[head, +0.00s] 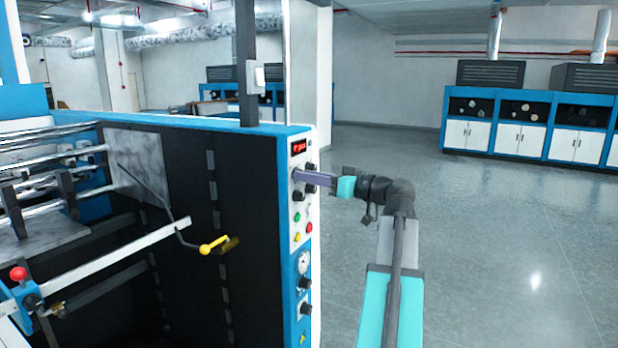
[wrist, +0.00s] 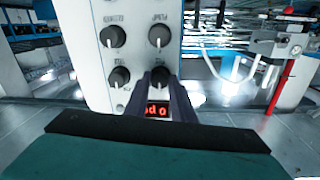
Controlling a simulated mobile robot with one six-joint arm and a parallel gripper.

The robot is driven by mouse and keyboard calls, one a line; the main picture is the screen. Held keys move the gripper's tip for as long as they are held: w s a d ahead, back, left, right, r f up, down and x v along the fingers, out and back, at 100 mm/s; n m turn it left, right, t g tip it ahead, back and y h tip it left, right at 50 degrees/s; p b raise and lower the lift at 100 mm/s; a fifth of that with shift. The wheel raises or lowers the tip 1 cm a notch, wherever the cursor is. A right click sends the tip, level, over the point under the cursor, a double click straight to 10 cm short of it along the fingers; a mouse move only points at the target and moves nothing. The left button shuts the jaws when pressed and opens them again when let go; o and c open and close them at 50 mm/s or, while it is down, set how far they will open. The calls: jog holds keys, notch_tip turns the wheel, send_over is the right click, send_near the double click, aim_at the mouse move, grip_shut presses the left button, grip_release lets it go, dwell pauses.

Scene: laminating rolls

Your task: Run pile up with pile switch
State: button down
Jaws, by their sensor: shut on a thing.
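The control panel (head: 301,232) is a white strip with blue edging on the near corner of the machine. It carries black knobs, colored buttons and a red-lit display (head: 299,146). My gripper (head: 296,175) reaches it from the right, its fingers at the upper knobs. In the wrist view, the panel appears upside down, and my gripper (wrist: 160,82) is shut on a black knob (wrist: 160,74) beside the display (wrist: 157,109). Other black knobs (wrist: 112,37) sit around it. The labels are too blurred to tell which knob is the pile switch. The fingers partly hide the held knob.
A yellow-handled crank (head: 214,245) sticks out of the machine's dark side, left of the panel. A red-knobbed lever (head: 19,273) stands at the lower left. Blue and white cabinets (head: 540,125) line the far wall. The grey floor (head: 500,240) on the right is clear.

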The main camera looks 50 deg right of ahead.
jog(key=shift+m, duration=0.4)
jog(key=m, duration=0.7)
jog(key=shift+r+m+p, duration=0.1)
jog(key=shift+m+p, duration=0.2)
jog(key=shift+m, duration=0.1)
dwell(0.4)
jog(key=c, duration=1.5)
grip_release()
jog(key=shift+s+d+r+b, duration=0.1)
jog(key=shift+s+d+b, duration=0.45)
jog(key=shift+s, duration=1.7)
jog(key=shift+s+d+r+b, duration=0.1)
jog(key=shift+s+d+b, duration=0.5)
jog(key=shift+s, duration=1.65)
jog(key=shift+s+d+r+b, duration=0.2)
jog(key=shift+s+b, duration=0.65)
jog(key=shift+s, duration=1.4)
